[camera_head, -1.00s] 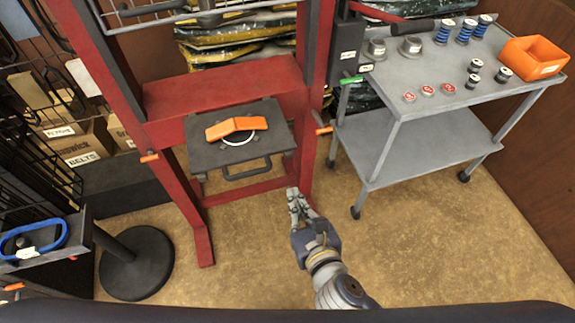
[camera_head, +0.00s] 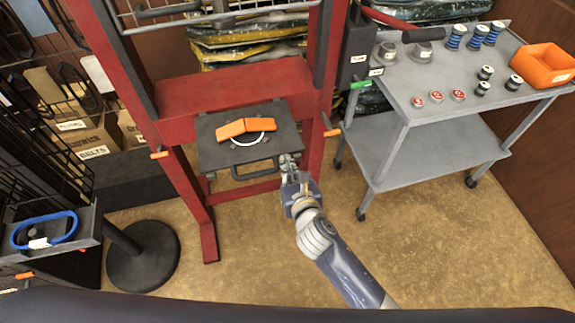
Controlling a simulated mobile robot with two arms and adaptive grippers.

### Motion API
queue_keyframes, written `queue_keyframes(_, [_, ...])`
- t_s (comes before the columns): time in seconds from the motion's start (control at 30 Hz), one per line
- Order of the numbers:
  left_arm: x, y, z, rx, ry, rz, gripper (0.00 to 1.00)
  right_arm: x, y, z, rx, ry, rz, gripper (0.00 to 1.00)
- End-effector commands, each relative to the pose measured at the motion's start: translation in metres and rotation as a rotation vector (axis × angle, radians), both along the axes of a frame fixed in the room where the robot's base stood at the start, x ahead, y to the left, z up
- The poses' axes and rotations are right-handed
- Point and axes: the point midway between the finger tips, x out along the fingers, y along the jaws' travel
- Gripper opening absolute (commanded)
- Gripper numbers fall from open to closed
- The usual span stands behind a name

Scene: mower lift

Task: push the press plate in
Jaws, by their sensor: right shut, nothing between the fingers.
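The press plate (camera_head: 218,150) is a dark grey slab in the red press frame (camera_head: 205,241). An orange angled piece (camera_head: 246,127) and a pale ring (camera_head: 247,142) lie on it. A dark bar handle (camera_head: 255,174) sticks out along its front edge. My right gripper (camera_head: 288,160) is shut and empty at the plate's front right corner, just right of the handle. Whether its fingertips touch the plate or handle, I cannot tell. My left gripper is not in view.
A grey cart (camera_head: 432,113) stands at the right, bearing springs, red-topped pieces and an orange bin (camera_head: 543,66). A black round stand base (camera_head: 143,256) and a small tray with a blue loop (camera_head: 43,231) are at the left. The floor in front is clear.

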Motion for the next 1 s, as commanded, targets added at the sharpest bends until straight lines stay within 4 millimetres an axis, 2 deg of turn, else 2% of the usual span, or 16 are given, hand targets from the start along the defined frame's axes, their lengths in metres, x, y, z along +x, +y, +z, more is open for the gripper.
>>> queue_keyframes(0.27, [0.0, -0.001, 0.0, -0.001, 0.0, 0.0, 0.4, 0.002, 0.001, 0.0, 0.0, -0.001, 0.0, 0.0])
queue_keyframes(0.5, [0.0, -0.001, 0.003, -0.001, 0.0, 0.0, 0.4, 0.03, 0.01, 0.002, 0.002, -0.004, 0.001, 0.0])
queue_keyframes(0.67, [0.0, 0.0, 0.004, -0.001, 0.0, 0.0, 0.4, 0.044, 0.014, 0.001, 0.001, -0.003, 0.0, 0.0])
queue_keyframes(1.0, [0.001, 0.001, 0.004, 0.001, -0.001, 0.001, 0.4, 0.045, 0.015, 0.0, 0.001, -0.001, 0.0, 0.0])
